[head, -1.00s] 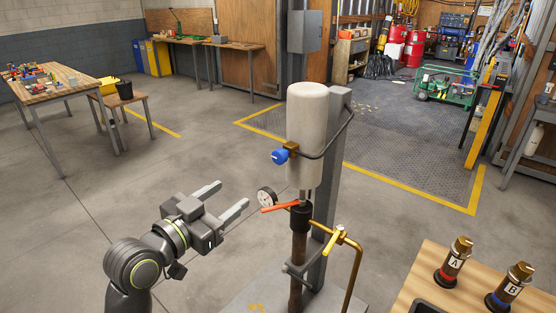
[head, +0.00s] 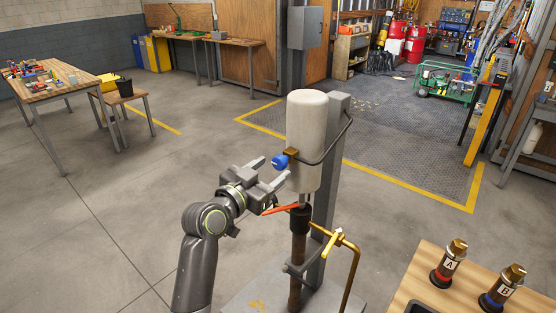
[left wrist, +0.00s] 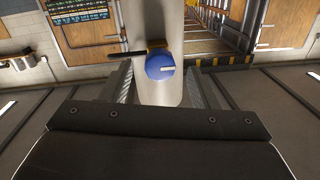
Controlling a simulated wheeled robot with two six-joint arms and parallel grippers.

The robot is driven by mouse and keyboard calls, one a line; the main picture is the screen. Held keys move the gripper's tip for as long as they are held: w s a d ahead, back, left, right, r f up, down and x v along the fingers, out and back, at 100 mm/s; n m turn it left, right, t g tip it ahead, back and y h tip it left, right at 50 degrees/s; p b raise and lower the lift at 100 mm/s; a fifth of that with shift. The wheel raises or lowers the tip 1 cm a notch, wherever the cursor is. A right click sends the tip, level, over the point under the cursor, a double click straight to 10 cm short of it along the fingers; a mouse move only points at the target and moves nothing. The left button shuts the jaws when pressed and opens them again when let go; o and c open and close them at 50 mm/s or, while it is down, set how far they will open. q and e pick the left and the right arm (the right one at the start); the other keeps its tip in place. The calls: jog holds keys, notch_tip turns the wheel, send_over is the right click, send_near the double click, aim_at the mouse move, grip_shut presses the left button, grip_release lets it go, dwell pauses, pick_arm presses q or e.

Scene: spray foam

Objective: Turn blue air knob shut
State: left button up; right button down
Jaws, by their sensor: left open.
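The blue air knob (head: 279,161) sits on a brass fitting (head: 291,154) on the side of the white cylinder (head: 314,125). In the left wrist view the round knob (left wrist: 160,67) shows a pale line on its face. My left gripper (head: 270,171) is open, just in front of and below the knob. In the left wrist view its fingers (left wrist: 160,88) stand to either side, with the knob centred just beyond them. I see no contact. My right gripper is not in view.
A red lever (head: 281,209) sticks out below the cylinder, close under my left gripper. A grey post (head: 330,190) and a brass pipe (head: 353,265) stand behind and right.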

aim_at(277, 165)
pick_arm(q)
jog(key=shift+p+x, duration=0.4)
jog(key=shift+x, duration=1.4)
